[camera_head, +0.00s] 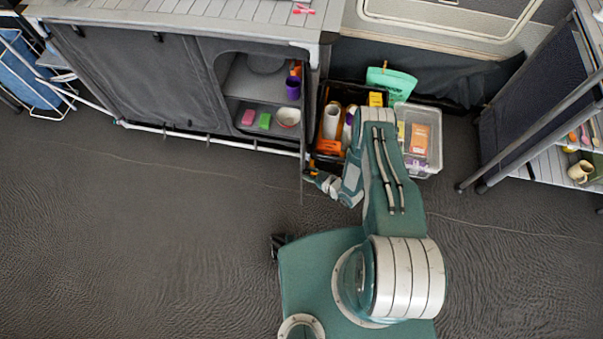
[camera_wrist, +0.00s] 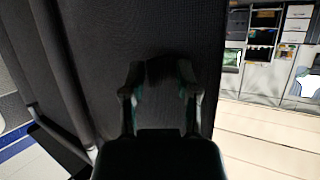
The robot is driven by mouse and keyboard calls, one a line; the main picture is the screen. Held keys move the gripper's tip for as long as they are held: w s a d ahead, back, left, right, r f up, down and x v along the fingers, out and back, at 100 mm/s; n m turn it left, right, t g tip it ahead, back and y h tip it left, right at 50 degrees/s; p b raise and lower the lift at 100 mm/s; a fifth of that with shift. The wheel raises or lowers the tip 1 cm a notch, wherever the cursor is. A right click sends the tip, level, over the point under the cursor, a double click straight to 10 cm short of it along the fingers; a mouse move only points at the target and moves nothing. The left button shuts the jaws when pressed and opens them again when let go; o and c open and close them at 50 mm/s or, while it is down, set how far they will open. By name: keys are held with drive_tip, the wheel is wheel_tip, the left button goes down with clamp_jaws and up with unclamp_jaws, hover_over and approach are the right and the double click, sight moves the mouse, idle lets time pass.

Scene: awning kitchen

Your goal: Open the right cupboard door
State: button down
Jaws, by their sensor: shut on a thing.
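The dark grey fabric cupboard (camera_head: 135,80) stands at the upper left in the head view. Its right compartment is open and shows shelves. The right cupboard door (camera_head: 302,140) stands out from the front, seen nearly edge-on as a thin dark strip at the compartment's right side. My gripper (camera_head: 309,174) is at the door's outer part, shut on it. In the wrist view the dark door fabric (camera_wrist: 95,35) fills much of the picture, with my gripper's two fingers (camera_wrist: 160,78) against it. The exact grip point is too dark to make out.
The shelves hold a purple cup (camera_head: 293,88), a bowl (camera_head: 288,117), and pink and green items. A black crate (camera_head: 328,158) and a clear bin (camera_head: 432,160) stand right of the cupboard, close to my arm. Another shelf unit (camera_head: 540,110) is at far right. Open floor (camera_head: 150,240) lies left.

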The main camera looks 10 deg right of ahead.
drive_tip(key=d, duration=0.1)
drive_tip(key=w+d, duration=0.1)
drive_tip(key=d, duration=0.1)
drive_tip(key=shift+w+d+r+t, duration=0.1)
drive_tip(key=shift+w+r+t, duration=0.1)
drive_tip(key=shift+w+t, duration=0.1)
drive_tip(key=c, duration=0.7)
unclamp_jaws()
drive_tip(key=v, duration=1.2)
drive_tip(key=shift+s+a, duration=0.25)
drive_tip(key=shift+a, duration=0.05)
